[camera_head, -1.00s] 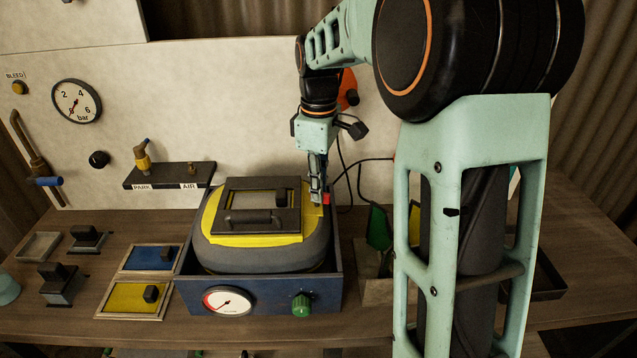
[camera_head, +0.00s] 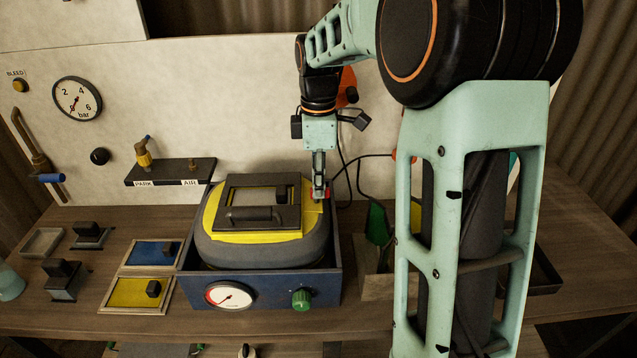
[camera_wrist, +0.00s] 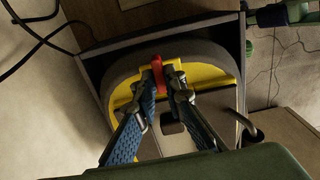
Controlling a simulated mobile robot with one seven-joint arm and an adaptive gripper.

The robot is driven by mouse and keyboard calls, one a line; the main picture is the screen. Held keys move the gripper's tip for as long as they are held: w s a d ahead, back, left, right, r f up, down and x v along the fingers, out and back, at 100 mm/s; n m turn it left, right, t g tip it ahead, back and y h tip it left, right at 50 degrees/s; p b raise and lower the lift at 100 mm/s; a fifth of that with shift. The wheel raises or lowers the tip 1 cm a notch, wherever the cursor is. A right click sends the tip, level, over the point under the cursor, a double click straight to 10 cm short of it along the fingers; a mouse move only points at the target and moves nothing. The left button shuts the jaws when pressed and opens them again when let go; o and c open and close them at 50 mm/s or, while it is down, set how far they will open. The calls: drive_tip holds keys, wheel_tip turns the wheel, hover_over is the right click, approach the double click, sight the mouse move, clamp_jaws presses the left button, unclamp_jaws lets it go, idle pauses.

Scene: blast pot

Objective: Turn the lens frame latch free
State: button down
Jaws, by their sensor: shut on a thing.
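The lens frame (camera_head: 235,219) is a dark rectangular frame with a bar handle, set on the yellow top (camera_head: 263,238) of a grey rounded body in the blue box. The red latch (camera_wrist: 157,73) sits at the edge of the yellow top in the wrist view. A little of the red latch (camera_head: 327,193) also shows beside the fingertips in the head view. My gripper (camera_head: 319,193) points down at the right rear corner of the lens frame. In the wrist view my gripper (camera_wrist: 161,90) has its fingertips on either side of the red latch and is shut on it.
The blue box (camera_head: 250,296) has a gauge and a green knob (camera_head: 301,299) on its front. Blue (camera_head: 153,255) and yellow (camera_head: 138,293) framed panels lie to the left. A shelf (camera_head: 170,171) is on the wall behind. A black cable runs right of my gripper.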

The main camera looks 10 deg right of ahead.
drive_tip(key=c, duration=2)
unclamp_jaws()
wheel_tip(320, 180, up, 12)
drive_tip(key=shift+r, duration=0.1)
